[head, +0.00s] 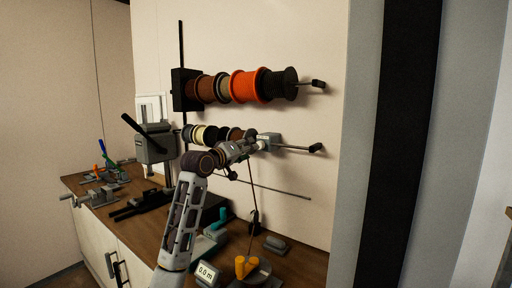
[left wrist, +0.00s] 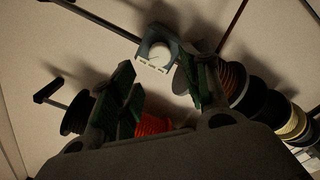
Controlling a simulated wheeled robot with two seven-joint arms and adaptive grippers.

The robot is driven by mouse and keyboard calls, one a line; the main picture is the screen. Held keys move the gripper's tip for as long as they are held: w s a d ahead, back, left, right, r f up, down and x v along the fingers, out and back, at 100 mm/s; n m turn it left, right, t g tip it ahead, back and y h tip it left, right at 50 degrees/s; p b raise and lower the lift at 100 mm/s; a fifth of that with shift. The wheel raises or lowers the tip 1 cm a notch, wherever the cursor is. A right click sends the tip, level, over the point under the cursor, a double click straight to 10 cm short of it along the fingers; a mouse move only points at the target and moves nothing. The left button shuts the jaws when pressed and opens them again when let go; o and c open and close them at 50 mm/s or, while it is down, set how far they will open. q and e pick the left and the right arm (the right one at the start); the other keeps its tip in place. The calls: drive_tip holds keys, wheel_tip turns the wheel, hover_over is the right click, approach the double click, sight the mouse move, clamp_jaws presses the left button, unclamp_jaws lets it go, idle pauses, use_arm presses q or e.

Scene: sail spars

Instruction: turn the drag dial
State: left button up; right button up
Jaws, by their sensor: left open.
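What looks like the drag dial (left wrist: 156,55) is a pale round knob in a grey housing, ahead of my left gripper in the left wrist view. In the head view, a small light grey block (head: 269,141) on the lower spool rod may be its housing; the knob face cannot be made out there. My left gripper (left wrist: 157,78) is open, its dark green-padded fingers spread to either side of the knob in the picture. The knob appears beyond the fingertips, and contact cannot be confirmed. In the head view, my left gripper (head: 246,148) is beside the grey block. My right gripper is not in view.
An upper rod carries brown, orange and black spools (head: 244,86). Lower spools (head: 203,134) sit close to my left gripper. The wooden bench (head: 148,240) below holds a small display (head: 207,273) reading 0.0 m, an orange-yellow piece (head: 245,266) and several tools.

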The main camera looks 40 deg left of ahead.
sight(260, 145)
use_arm(q)
drive_tip(key=shift+w+a+p, duration=0.2)
drive_tip(key=shift+w+p, duration=0.25)
drive_tip(key=shift+w, duration=1.25)
drive_tip(key=shift+w+a+p, duration=0.2)
drive_tip(key=shift+w+p, duration=0.2)
drive_tip(key=shift+w, duration=1.3)
drive_tip(key=shift+c, duration=0.2)
drive_tip(key=c, duration=0.5)
